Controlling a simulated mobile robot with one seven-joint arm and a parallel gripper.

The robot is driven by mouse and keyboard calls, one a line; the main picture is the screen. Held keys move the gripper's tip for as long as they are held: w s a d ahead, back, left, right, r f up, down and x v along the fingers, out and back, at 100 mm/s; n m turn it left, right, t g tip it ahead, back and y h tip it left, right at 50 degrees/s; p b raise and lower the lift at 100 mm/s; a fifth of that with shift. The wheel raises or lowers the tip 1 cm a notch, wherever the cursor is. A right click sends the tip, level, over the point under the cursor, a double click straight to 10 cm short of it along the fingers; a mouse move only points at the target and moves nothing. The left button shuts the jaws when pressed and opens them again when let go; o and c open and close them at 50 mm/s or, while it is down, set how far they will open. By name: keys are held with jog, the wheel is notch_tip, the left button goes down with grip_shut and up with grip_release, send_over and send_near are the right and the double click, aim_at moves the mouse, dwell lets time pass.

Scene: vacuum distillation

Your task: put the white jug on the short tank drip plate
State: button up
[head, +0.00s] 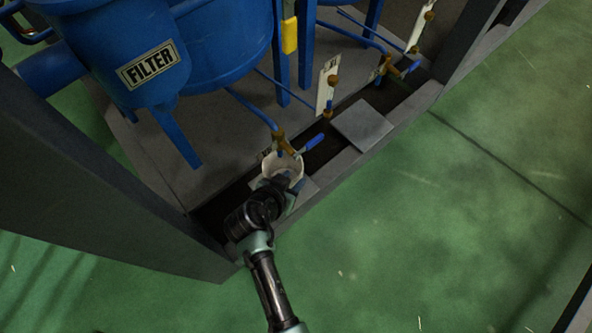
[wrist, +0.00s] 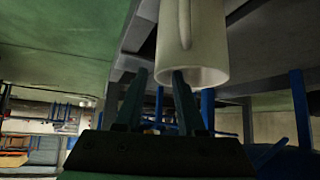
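The white jug (head: 284,163) stands upright with its open top up, below a brass tap with a blue lever. A grey plate (head: 304,191) shows under and beside it; the jug's base is hidden by my gripper. My gripper (head: 279,183) is at the jug's near side. In the wrist view, the jug (wrist: 207,45) is close in front, with its handle (wrist: 183,22) towards me. My gripper's two fingers (wrist: 159,76) are apart, with nothing clearly held between them. The right fingertip overlaps the jug's rim in the picture; I cannot tell if it touches.
A second grey plate (head: 362,125) lies bare over the dark trough, right of the jug. Brass taps and pipes hang above. A blue vessel labelled FILTER (head: 150,65) stands at the upper left. A dark frame post (head: 90,190) is at the left. Green floor (head: 470,220) is clear at right.

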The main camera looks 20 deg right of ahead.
jog(key=p+v, duration=0.4)
jog(key=v, duration=0.4)
jog(key=shift+r, duration=0.25)
jog(key=shift+s+a, duration=0.1)
